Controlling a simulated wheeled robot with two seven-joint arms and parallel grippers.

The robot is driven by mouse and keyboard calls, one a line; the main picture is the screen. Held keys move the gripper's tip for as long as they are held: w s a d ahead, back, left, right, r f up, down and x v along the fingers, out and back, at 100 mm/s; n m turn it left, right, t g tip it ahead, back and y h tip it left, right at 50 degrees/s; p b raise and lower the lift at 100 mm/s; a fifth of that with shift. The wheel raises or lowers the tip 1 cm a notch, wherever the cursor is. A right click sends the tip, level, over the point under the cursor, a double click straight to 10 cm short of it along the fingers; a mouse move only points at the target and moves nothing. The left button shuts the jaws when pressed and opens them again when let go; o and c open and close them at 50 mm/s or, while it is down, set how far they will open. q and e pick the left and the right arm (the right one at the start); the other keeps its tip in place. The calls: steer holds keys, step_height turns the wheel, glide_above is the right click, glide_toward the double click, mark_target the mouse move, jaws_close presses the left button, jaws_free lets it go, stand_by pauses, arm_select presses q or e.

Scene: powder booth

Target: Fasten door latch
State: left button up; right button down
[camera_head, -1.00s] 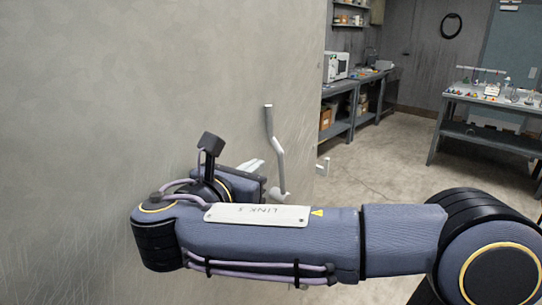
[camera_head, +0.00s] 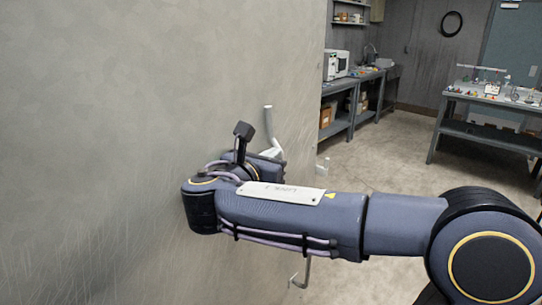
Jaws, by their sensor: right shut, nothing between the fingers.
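The large grey door panel (camera_head: 110,120) fills the left half of the head view. A pale bent latch handle (camera_head: 269,122) stands near its right edge. Its upper end shows, and its lower part is hidden behind my right wrist. My right gripper (camera_head: 272,152) is shut and empty, close beside the handle. Its pale fingertips overlap the handle in the picture, so I cannot tell whether they touch. A small pale bracket (camera_head: 323,166) sits at the door's edge. My left gripper is not in view.
A second pale bent rod (camera_head: 306,272) shows below my right forearm near the door edge. Open concrete floor (camera_head: 390,150) lies to the right. A workbench with microwave (camera_head: 338,64) and a table with small items (camera_head: 490,95) stand farther back.

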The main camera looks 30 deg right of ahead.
steer(key=w+d+f+m+g+y+p, duration=0.1)
steer(key=w+d+y+p, duration=0.1)
steer(key=d+p, duration=0.35)
steer(key=w+d+g+y+p, duration=0.1)
steer(key=w+d+y+p, duration=0.1)
steer(key=d+p, duration=0.35)
steer(key=w+d+f+y+b, duration=0.1)
steer(key=d+f+b, duration=0.2)
steer(key=d+f, duration=0.4)
steer(key=shift+w+d+f+g, duration=0.2)
steer(key=shift+w+f+g, duration=0.1)
steer(key=shift+f, duration=0.7)
steer(key=shift+r, duration=0.1)
